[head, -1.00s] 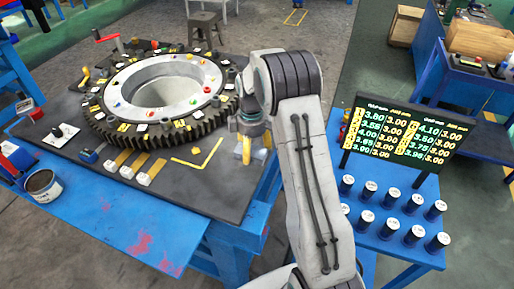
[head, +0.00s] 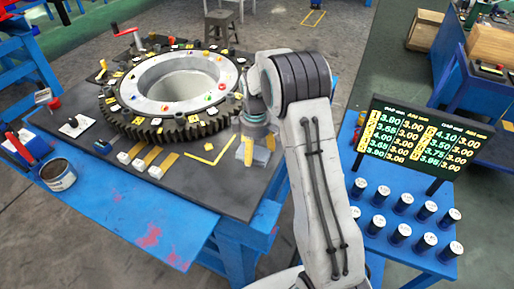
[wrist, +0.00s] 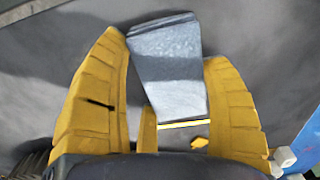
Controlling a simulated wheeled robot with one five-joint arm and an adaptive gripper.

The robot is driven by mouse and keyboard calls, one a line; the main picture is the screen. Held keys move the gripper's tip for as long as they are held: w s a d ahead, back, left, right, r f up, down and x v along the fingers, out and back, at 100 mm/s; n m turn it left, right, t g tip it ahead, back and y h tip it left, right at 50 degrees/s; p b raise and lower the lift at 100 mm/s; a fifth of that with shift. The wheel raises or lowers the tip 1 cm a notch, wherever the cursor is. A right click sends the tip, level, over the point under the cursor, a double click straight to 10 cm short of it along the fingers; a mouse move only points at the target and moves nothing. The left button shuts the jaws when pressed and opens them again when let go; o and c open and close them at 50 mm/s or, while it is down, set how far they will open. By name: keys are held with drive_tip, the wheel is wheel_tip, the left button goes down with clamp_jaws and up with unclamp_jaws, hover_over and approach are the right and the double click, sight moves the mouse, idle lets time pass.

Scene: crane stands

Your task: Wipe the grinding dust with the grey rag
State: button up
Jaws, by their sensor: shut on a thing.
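My gripper (wrist: 168,48) has two yellow fingers, and a folded grey rag (wrist: 170,65) lies between them in the wrist view. The gripper is shut on the rag, which sticks out past the fingertips. In the head view my gripper (head: 258,147) points down at the right part of the dark tabletop (head: 190,190). The grey rag (head: 263,158) shows beside and behind the fingers there. I cannot tell whether the rag touches the tabletop. I cannot make out the grinding dust for certain in either view.
A large toothed ring (head: 175,90) covers with small parts much of the table's back. A yellow L-shaped strip (head: 212,152) lies left of my gripper. A paint can (head: 58,175) stands front left. Red smears (head: 150,236) mark the blue front ledge. Black cylinders and a number board (head: 420,140) stand right.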

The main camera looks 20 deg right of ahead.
sight(267, 153)
drive_tip(key=shift+s+d+b, duration=0.6)
drive_tip(key=shift+s+d, duration=0.8)
drive_tip(key=shift+s, duration=0.15)
drive_tip(key=shift+w+r+p, duration=0.1)
drive_tip(key=shift+r+p, duration=2.2)
drive_tip(key=shift+r, duration=0.75)
drive_tip(key=shift+r+p, duration=1.15)
drive_tip(key=shift+r, duration=0.4)
